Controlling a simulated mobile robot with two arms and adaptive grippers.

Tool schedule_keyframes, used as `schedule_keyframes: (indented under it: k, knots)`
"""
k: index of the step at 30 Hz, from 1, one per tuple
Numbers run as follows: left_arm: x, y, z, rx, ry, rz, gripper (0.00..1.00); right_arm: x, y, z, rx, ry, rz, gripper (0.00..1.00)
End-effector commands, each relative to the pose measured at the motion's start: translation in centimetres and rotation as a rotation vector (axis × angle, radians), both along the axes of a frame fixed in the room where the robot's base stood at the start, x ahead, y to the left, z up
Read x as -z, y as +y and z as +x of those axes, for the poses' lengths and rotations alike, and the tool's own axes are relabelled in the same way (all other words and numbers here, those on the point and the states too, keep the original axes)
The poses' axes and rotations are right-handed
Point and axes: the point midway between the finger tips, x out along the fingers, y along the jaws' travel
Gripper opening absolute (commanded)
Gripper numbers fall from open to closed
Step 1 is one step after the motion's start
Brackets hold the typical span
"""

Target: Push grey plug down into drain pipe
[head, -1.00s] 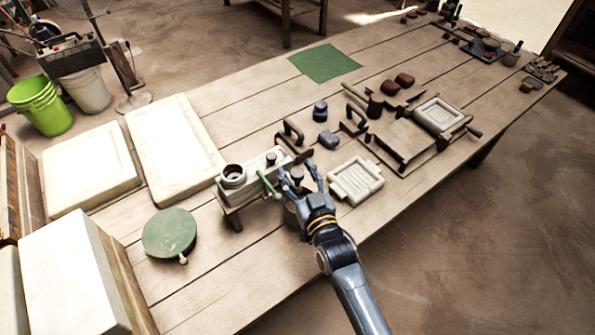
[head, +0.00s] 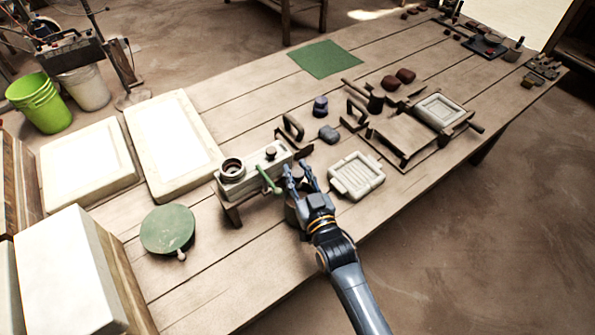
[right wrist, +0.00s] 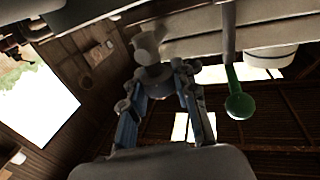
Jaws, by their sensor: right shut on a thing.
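My right gripper (head: 300,166) is at the table's near side, just right of a pale box-shaped unit (head: 245,178) with a green lever (head: 268,180). In the right wrist view its fingers close around a pale grey, rounded piece with a narrower neck (right wrist: 150,46), which looks like the grey plug. In the head view the fingers mostly hide this piece. A dark cylinder shows partly below and left of the hand. I cannot tell whether it is the drain pipe, nor how deep the plug sits. My left gripper is out of view.
A dark round collar (head: 232,168) and a dark knob (head: 271,153) top the pale unit. A green round disc (head: 168,230) lies at left. The near table edge runs below the hand.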

Motion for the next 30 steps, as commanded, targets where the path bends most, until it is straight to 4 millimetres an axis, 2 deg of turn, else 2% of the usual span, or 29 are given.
schedule_keyframes:
  k: [1, 2, 5, 14, 17, 20, 30]
  knots:
    - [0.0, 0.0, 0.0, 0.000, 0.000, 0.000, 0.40, 0.5, 0.0, -0.1, -0.001, 0.012, -0.006, 0.00]
    - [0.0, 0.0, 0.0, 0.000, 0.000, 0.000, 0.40, 0.5, 0.0, -0.1, -0.001, 0.013, -0.006, 0.35]
    - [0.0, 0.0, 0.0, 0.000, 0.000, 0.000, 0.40, 0.5, 0.0, -0.1, -0.001, 0.011, -0.005, 0.54]
    - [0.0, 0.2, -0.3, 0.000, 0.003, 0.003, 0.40, 0.3, 0.0, -0.2, -0.001, 0.008, -0.003, 0.54]
    - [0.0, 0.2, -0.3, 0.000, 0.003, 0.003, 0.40, 0.4, -0.3, -0.8, -0.001, 0.009, -0.004, 0.54]
    - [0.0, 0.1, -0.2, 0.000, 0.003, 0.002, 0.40, 0.5, -0.8, -2.1, -0.001, 0.010, -0.005, 0.54]
    - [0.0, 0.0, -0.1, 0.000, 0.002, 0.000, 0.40, 0.5, -3.3, -8.8, -0.001, 0.013, -0.005, 0.54]
